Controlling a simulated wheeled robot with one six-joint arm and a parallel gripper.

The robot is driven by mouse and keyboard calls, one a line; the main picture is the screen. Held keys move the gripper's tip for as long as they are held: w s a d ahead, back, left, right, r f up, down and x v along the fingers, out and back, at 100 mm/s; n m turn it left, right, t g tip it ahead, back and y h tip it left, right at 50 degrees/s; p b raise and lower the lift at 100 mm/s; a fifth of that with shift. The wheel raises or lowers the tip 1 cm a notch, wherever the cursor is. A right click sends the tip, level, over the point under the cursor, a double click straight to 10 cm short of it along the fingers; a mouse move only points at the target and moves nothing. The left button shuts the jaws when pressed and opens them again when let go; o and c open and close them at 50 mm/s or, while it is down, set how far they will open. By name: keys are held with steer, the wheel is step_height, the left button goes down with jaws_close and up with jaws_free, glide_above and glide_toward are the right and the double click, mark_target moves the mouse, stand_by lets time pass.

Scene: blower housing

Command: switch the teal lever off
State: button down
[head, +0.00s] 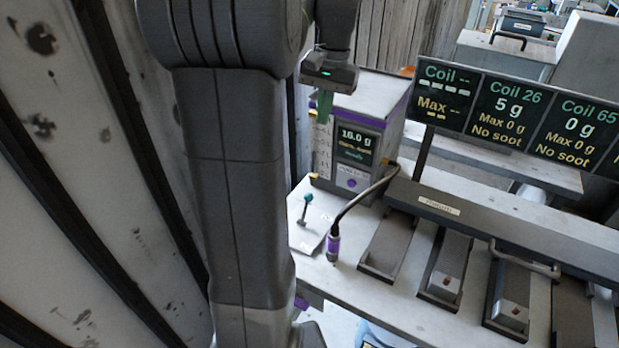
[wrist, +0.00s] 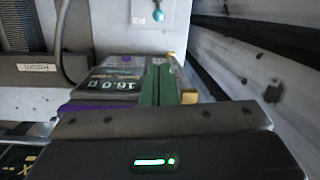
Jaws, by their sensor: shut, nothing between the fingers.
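The teal lever (head: 307,198) stands on a light plate on the bench at the left, in front of the box with the display. Its teal knob also shows at the top of the wrist view (wrist: 158,15), against its pale plate. My gripper (head: 325,108) has green fingers and is above the display box, up and behind the lever, touching nothing that I can make out. In the wrist view the gripper's fingers (wrist: 157,82) are together and empty, with the lever knob beyond them. Which way the lever is set I cannot tell for sure.
The display box (head: 357,145) reads about 16.0 g. A black cable runs to a purple-banded probe (head: 333,246) right of the lever. A dark rail (head: 470,215) with several slots fills the right. Coil signs (head: 510,110) hang above it. A wall stands close at left.

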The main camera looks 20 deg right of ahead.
glide_toward(305, 209)
steer(key=w+f, duration=0.1)
steer(key=f, duration=0.1)
steer(key=w+d+f, duration=0.1)
steer(key=f, duration=0.1)
steer(key=w+d+f, duration=0.1)
steer(key=f, duration=0.1)
steer(key=shift+w, duration=0.15)
steer(key=shift+a, duration=0.15)
stand_by(0.4)
steer(key=shift+a+r+h+b, duration=0.1)
steer(key=shift+r+h+b, duration=0.1)
steer(key=shift+h+b, duration=0.2)
